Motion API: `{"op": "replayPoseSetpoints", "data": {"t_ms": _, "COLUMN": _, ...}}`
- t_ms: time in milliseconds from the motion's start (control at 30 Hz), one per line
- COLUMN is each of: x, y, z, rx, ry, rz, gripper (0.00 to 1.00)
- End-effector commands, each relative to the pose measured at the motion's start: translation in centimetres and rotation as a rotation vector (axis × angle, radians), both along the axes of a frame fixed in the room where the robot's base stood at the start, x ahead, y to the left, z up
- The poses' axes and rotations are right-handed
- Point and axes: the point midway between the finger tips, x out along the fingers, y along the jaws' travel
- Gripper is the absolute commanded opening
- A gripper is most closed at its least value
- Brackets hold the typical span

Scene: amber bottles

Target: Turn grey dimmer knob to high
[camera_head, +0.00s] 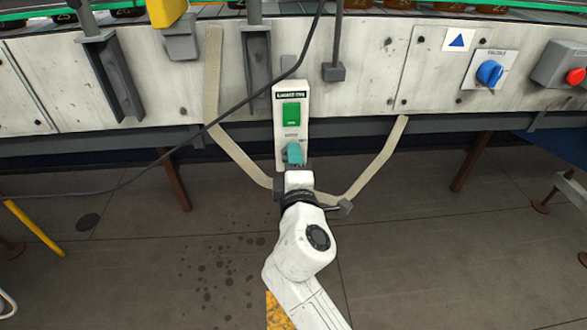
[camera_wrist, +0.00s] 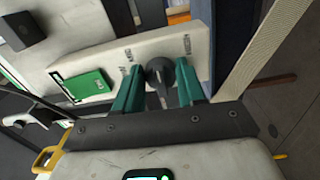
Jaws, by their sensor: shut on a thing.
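The grey dimmer knob (camera_wrist: 160,72) sits on the lower part of a white control panel (camera_head: 282,128), below a green switch (camera_head: 291,114). My gripper (camera_wrist: 158,90) has its two teal fingers on either side of the knob in the wrist view and is shut on it. The knob has a lighter line along its grip. In the head view my gripper (camera_head: 294,153) covers the knob, so its setting is hard to tell. The green switch also shows in the wrist view (camera_wrist: 87,86), left of my gripper.
A beige strap (camera_head: 238,155) hangs in a loop around the panel and passes close to my wrist. A black cable (camera_head: 243,107) crosses beside the panel. A blue knob (camera_head: 489,73) and a red button (camera_head: 575,76) are at the right. The floor below is mostly clear.

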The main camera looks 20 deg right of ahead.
Motion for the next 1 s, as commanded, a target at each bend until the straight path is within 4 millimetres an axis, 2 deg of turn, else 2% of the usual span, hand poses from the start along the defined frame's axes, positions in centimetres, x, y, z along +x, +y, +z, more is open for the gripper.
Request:
{"op": "replayPoseSetpoints", "data": {"t_ms": 33, "x": -0.01, "y": -0.03, "z": -0.53, "rx": 0.043, "ry": -0.013, "rz": -0.002, "gripper": 0.09}}
{"op": "replayPoseSetpoints", "data": {"t_ms": 500, "x": 0.01, "y": -0.02, "z": -0.62, "rx": 0.369, "ry": -0.116, "rz": -0.003, "gripper": 0.09}}
{"op": "replayPoseSetpoints", "data": {"t_ms": 1000, "x": 0.01, "y": -0.01, "z": -0.54, "rx": 0.466, "ry": -0.147, "rz": -0.003, "gripper": 0.09}}
